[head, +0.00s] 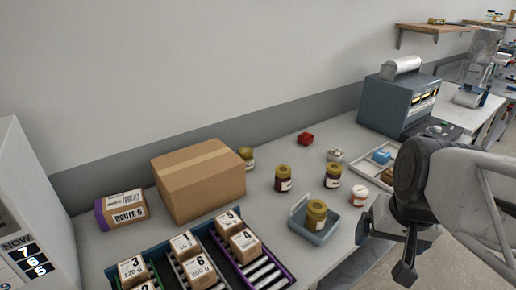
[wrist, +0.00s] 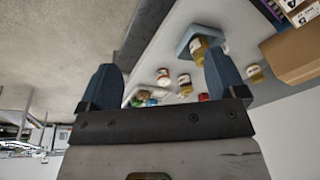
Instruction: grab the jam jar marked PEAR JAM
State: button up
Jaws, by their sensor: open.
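Several jars with gold lids stand on the grey bench, and their labels are too small to read, so I cannot tell which is PEAR JAM. In the head view one dark jar (head: 283,179) stands mid-bench, a second dark jar (head: 333,175) stands to its right, and a yellowish jar (head: 316,214) stands in a blue tray (head: 299,226). Another jar (head: 247,158) is partly hidden behind the cardboard box. My gripper (wrist: 160,62) is open and empty, its blue fingers apart, off the bench's right front edge. The wrist view shows the tray jar (wrist: 198,48) beyond the fingers.
A large cardboard box (head: 199,180) and a ROUTE 6 parcel (head: 124,209) stand left. Racks of small numbered boxes (head: 243,246) fill the front. A white tub (head: 358,197), a red item (head: 305,139) and a white tray (head: 364,168) are right. A grey machine (head: 392,103) stands at the back.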

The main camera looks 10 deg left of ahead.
jog(key=w+a+f+m+g+y, duration=0.1)
jog(key=w+a+f+m+y, duration=0.2)
jog(key=w+a, duration=0.65)
jog(key=w+a+f+m+y, duration=0.1)
jog(key=w+a+m+y, duration=0.35)
jog(key=w, duration=1.05)
jog(key=w+a+f+m+g+y, duration=0.15)
jog(key=w+a+m, duration=0.35)
jog(key=w+a, duration=0.5)
jog(key=m+t+y, duration=0.3)
jog(key=m+y, duration=0.1)
jog(key=m, duration=0.3)
send_near(248, 151)
jog(key=a, duration=0.3)
jog(key=shift+w+a+f+n+g, duration=0.1)
jog(key=shift+w+f+n+g, duration=0.15)
jog(key=shift+w+f, duration=0.2)
jog(key=shift+a+f, duration=0.1)
jog(key=shift+x, duration=1.15)
jog(key=shift+x, duration=2.65)
jog(key=shift+f, duration=0.1)
